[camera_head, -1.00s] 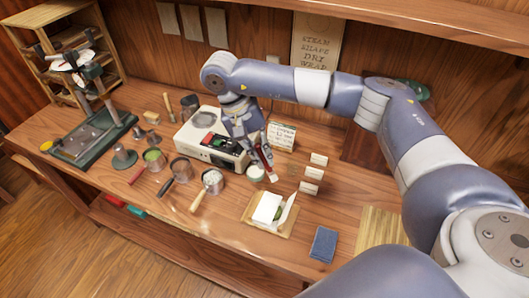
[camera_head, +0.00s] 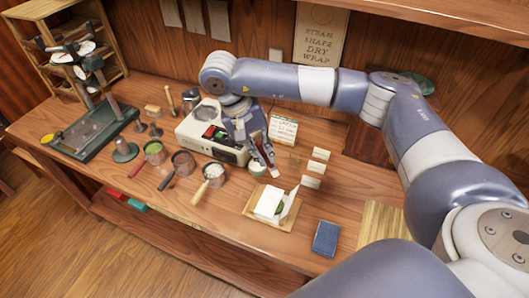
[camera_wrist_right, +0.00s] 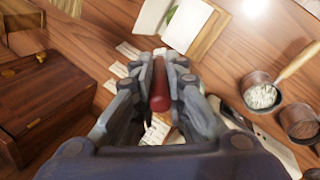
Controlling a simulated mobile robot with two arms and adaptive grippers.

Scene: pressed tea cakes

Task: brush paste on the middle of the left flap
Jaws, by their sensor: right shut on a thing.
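My right gripper (camera_head: 262,150) is shut on a brush with a red handle (camera_wrist_right: 160,86). The white wrapping paper (camera_head: 289,207) lies on a wooden board (camera_head: 255,213) in front of and to the right of the gripper, with a white part in the middle and a flap standing up at the right. The paper also shows in the right wrist view (camera_wrist_right: 187,25), apart from the brush. My left gripper is not in view.
Several handled cups, one of white grains (camera_head: 213,171), stand left of the board. A cream appliance (camera_head: 195,130) is behind them. Small cards (camera_head: 316,168) stand behind and right of the board.

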